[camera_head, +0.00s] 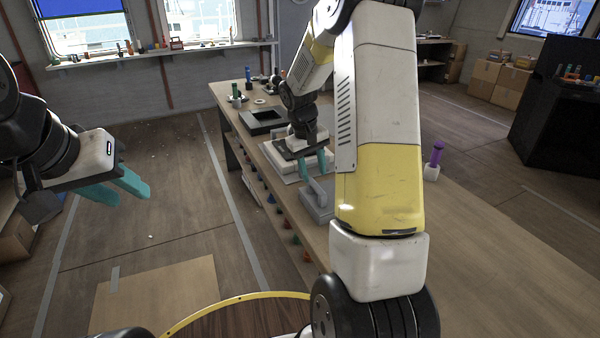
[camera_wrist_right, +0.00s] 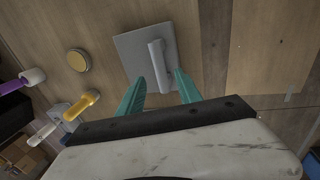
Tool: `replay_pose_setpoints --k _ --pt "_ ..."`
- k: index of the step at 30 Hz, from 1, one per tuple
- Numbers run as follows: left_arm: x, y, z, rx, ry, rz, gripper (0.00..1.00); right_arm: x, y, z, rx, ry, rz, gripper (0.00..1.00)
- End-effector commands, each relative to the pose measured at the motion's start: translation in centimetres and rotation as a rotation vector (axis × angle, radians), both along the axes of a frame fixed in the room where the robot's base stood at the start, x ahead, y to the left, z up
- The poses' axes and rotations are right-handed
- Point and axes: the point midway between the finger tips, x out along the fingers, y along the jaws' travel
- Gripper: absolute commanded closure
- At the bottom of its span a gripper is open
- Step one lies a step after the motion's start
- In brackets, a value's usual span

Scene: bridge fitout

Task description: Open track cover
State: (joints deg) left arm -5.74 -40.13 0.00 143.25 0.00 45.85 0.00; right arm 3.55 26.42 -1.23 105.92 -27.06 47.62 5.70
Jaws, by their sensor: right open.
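The track cover is a square grey plate (camera_wrist_right: 134,47) with a raised bar handle (camera_wrist_right: 160,65). It lies flat on the wooden bench and is partly hidden by my right arm in the head view (camera_head: 316,208). My right gripper (camera_wrist_right: 161,76) is open, its teal fingers on either side of the handle's near end. A gap shows between fingers and handle; I cannot tell the height. In the head view my right gripper (camera_head: 317,168) is over the cover. My left gripper (camera_head: 131,197) is open and empty, out over the floor left of the bench.
On the bench are a black open tray (camera_head: 262,121), a light square frame (camera_head: 290,158) and a purple-handled tool (camera_head: 436,157) in a white holder. The wrist view also shows a yellow-handled tool (camera_wrist_right: 82,104) and a round yellow disc (camera_wrist_right: 78,60). Bare bench lies right of my arm.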

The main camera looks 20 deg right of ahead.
Motion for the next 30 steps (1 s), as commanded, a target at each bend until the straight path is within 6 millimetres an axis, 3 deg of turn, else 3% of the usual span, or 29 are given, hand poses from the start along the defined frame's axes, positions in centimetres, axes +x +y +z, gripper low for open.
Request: replay_pose_setpoints --k 3,9,19,20,26,30 --pt "0.0 0.0 0.0 0.000 0.000 0.000 0.64 0.0 -0.4 -2.0 0.000 0.004 -0.001 0.59" --pt "0.0 0.0 0.0 0.000 0.000 0.000 0.64 0.1 -0.8 -4.2 0.001 0.001 0.000 0.59" --pt "0.0 0.0 0.0 0.000 0.000 0.000 0.64 0.1 -0.9 -4.7 0.001 -0.001 0.000 0.59" --pt "0.0 0.0 0.0 0.000 0.000 0.000 0.64 0.1 -0.9 -4.7 0.001 -0.001 0.000 0.60" --pt "0.0 0.0 0.0 0.000 0.000 0.000 0.64 0.1 -0.9 -4.7 0.001 -0.001 0.000 1.00" --pt "0.0 0.0 0.0 0.000 0.000 0.000 0.64 0.1 -0.9 -4.7 0.001 -0.001 0.000 1.00"
